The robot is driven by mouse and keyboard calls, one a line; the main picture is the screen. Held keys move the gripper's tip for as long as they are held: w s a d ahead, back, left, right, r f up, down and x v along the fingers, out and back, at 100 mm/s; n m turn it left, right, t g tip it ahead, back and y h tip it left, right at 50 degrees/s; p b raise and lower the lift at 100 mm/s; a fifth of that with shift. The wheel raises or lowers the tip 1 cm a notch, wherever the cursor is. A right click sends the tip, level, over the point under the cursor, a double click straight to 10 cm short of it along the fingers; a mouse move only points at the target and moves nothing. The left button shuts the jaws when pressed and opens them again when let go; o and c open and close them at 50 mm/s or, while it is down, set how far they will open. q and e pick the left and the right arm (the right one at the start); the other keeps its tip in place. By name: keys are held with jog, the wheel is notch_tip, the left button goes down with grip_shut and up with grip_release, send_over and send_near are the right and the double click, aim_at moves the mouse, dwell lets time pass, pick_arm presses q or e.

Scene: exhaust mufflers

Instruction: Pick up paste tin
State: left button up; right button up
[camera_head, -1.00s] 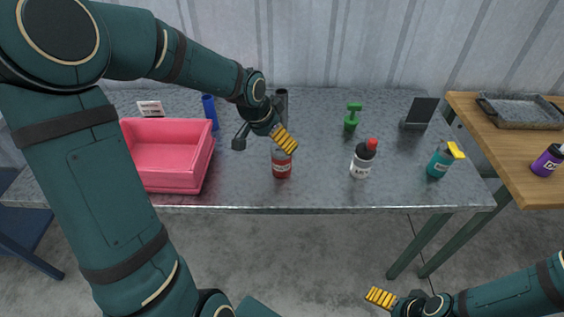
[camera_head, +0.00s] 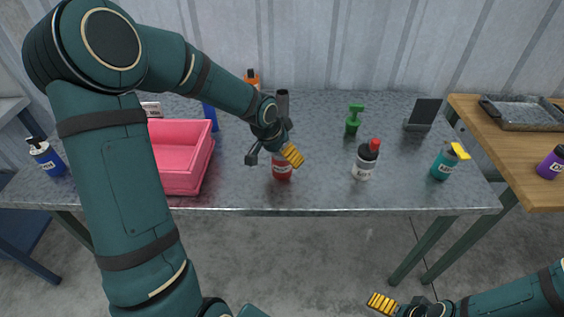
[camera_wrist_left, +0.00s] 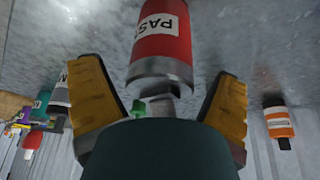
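The paste tin (camera_head: 282,170) is a red can with a white label, standing upright on the grey table. In the head view, my left gripper (camera_head: 290,156) is right above it and hides its top. In the left wrist view, the tin (camera_wrist_left: 160,38) shows its label beginning "PAS" and its grey end, just ahead of my left gripper (camera_wrist_left: 160,72). The two yellow fingers are spread wide, with the tin in line with the gap and no contact visible. My right gripper (camera_head: 382,303) is low, in front of the table, with its opening unclear.
A pink bin (camera_head: 180,165) stands left of the tin. A white bottle with a red cap (camera_head: 363,162), a green spray bottle (camera_head: 353,122) and a teal bottle (camera_head: 442,163) stand to the right. A dark tube (camera_head: 282,100) stands behind the tin.

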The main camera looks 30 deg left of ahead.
pick_arm(q)
jog(key=c, duration=1)
jog(key=shift+r, duration=0.1)
